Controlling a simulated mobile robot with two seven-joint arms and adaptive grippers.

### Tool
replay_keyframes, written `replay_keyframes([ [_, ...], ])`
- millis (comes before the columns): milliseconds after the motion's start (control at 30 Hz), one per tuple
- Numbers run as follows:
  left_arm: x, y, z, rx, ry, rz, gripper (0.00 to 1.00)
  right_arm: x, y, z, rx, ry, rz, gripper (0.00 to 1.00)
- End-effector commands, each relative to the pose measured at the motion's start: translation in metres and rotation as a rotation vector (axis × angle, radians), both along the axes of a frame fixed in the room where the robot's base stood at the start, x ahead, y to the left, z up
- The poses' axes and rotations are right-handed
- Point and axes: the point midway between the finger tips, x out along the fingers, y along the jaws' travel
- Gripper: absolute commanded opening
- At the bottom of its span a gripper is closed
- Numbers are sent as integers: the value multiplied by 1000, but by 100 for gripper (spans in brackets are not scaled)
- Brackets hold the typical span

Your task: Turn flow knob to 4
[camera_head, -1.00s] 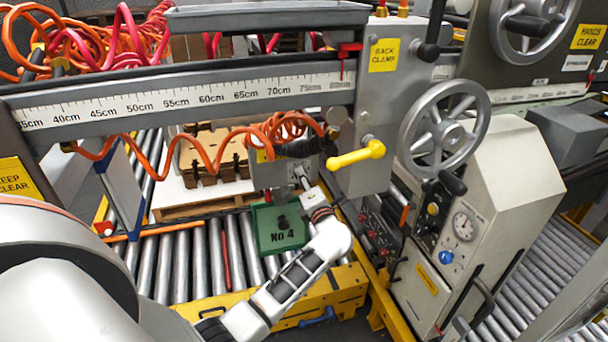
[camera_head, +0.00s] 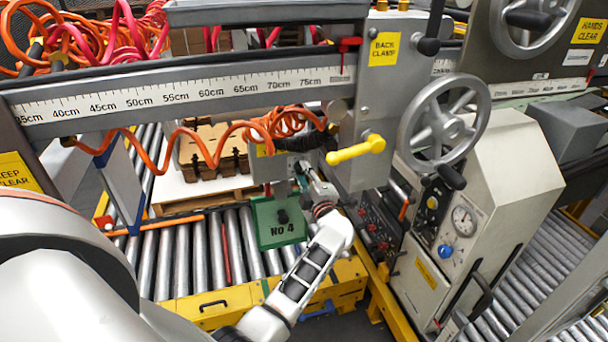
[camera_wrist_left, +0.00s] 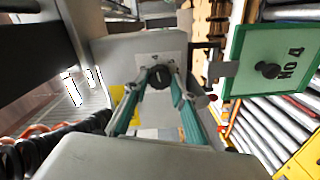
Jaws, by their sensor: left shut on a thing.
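The flow knob, a dark round knob (camera_wrist_left: 160,77), sits on a pale grey housing (camera_wrist_left: 130,48) in the left wrist view. The tips of my left gripper (camera_wrist_left: 158,80) are closed on it from both sides. A light mark shows on the knob's face, but I cannot read any numbers or tell its setting. In the head view my left gripper (camera_head: 312,186) reaches under the ruled beam, beside the green plate. The knob is hidden there. My right gripper is not in view.
A yellow clamp handle (camera_head: 356,150) and a large handwheel (camera_head: 444,125) are to the right. Orange coiled hose (camera_head: 225,147) runs above, and metal rollers (camera_head: 182,260) lie below.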

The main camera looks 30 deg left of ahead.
Motion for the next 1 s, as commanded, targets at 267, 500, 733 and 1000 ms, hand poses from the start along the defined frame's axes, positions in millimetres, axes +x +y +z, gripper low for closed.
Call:
replay_keyframes([
  [267, 0, -1, 0, 18, 22, -2, 4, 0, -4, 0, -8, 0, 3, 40],
  [500, 0, -1, 0, 17, 21, -2, 4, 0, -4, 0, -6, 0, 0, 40],
  [733, 0, -1, 0, 17, 21, -2, 42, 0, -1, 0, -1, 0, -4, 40],
  [1000, -1, -3, 0, 17, 20, -1, 42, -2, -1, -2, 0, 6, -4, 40],
])
